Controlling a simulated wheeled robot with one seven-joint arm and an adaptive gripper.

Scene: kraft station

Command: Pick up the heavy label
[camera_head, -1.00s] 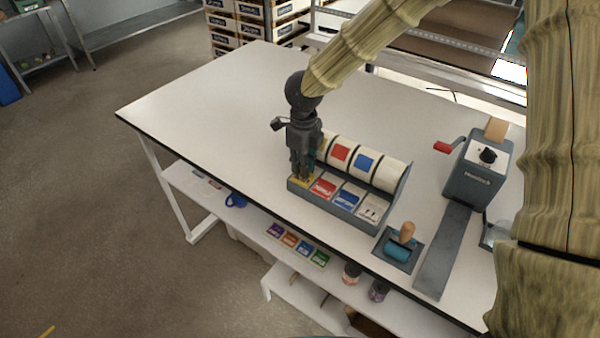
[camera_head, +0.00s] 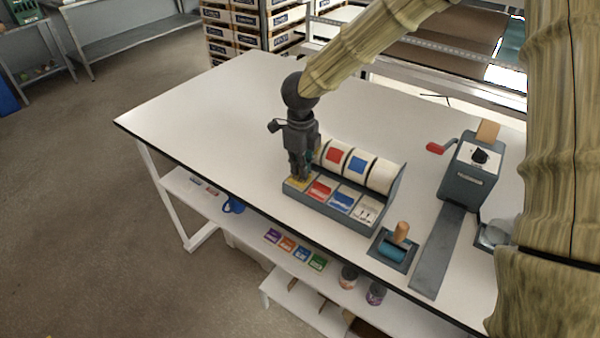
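A grey label tray (camera_head: 333,214) stands on the white table, with rolls at its back and flat labels in its front row. From left to right the front labels are yellow (camera_head: 293,184), red (camera_head: 320,190), blue (camera_head: 343,199) and white with dark marks (camera_head: 367,210). The print is too small to read, so I cannot tell which one is the heavy label. My gripper (camera_head: 299,179) points down at the left end of the tray, at the yellow label, and hides part of it. I cannot tell whether its fingers are apart or touch the label.
A blue hand roller (camera_head: 393,250) on a dark pad and a grey crank machine (camera_head: 470,165) stand on the right. The table's left part is clear. Several coloured cards (camera_head: 294,249), a blue tape roll (camera_head: 233,205) and jars (camera_head: 348,277) lie on the shelf below.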

